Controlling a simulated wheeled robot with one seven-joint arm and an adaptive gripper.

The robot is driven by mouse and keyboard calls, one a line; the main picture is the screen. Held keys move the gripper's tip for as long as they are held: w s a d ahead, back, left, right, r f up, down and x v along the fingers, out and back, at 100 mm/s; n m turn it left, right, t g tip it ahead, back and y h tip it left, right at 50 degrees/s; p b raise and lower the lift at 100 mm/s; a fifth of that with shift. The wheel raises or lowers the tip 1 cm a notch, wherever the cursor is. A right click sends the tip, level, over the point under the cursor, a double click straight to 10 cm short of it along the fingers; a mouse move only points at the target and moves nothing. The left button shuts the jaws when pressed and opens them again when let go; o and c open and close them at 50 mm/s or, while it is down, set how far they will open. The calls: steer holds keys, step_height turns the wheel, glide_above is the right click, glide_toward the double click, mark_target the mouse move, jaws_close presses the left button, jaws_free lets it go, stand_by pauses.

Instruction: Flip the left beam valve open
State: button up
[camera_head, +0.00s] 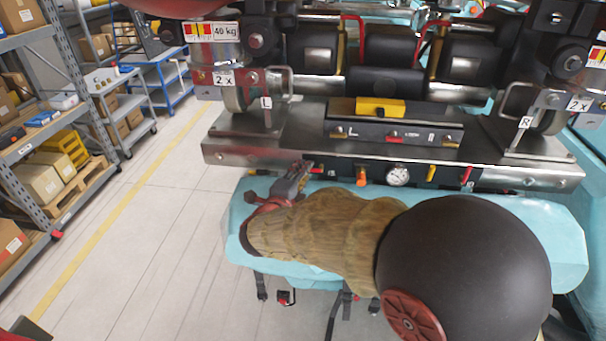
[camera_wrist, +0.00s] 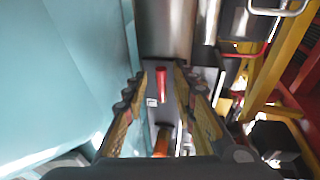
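A red valve lever (camera_head: 317,169) sits at the left end of the dark front panel under the metal beam (camera_head: 235,153). In the wrist view the red lever (camera_wrist: 161,85) lies between and just beyond my fingertips, with clear gaps at both sides. My gripper (camera_head: 303,169) is at the beam's front left, close beside this lever. In the wrist view my gripper (camera_wrist: 158,78) is open, with nothing between its fingers that it grips. I cannot tell whether the lever touches a finger. A second red lever (camera_head: 467,177) is at the panel's right end.
Between the levers are an orange knob (camera_head: 361,175), a round gauge (camera_head: 397,175) and a yellow part (camera_head: 433,173). A panel with a yellow block (camera_head: 380,108) stands on the beam. A light-blue body (camera_head: 565,250) lies below. Shelves (camera_head: 50,120) stand left beyond open floor.

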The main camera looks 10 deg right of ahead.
steer(key=v, duration=1.2)
stand_by(0.5)
